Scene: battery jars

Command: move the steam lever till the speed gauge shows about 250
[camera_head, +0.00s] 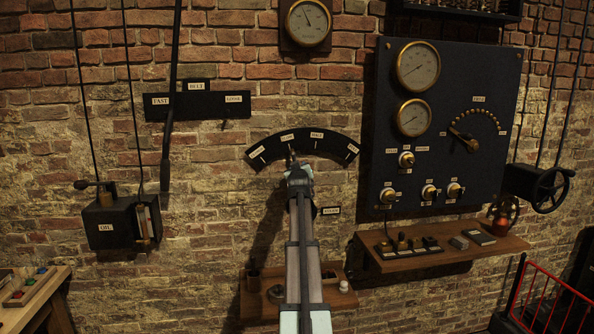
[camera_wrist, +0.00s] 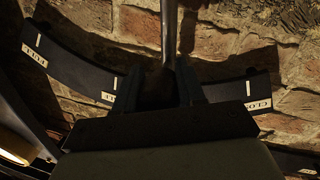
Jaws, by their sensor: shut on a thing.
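The steam lever shows in the wrist view as a thin rod (camera_wrist: 169,40) between my two fingers. My gripper (camera_head: 294,162) is shut on it in front of the dark arc plate (camera_head: 335,143). In the head view the lever tip is near the second label from the left; most of the lever is hidden behind my arm. In the wrist view the arc plate (camera_wrist: 75,76) carries label plates, one reading like FULL at left and one like CLOSED at right. A round brass-rimmed gauge (camera_head: 308,22), probably the speed gauge, hangs above; its needle points up and slightly left, figures unreadable.
A dark panel (camera_head: 480,90) with two more gauges, a dial lever and knobs is at right. A shelf (camera_head: 440,248) sits below it. An oil box (camera_head: 110,222) and a hanging belt rod (camera_head: 166,175) are at left. A small shelf (camera_head: 340,301) is under my arm.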

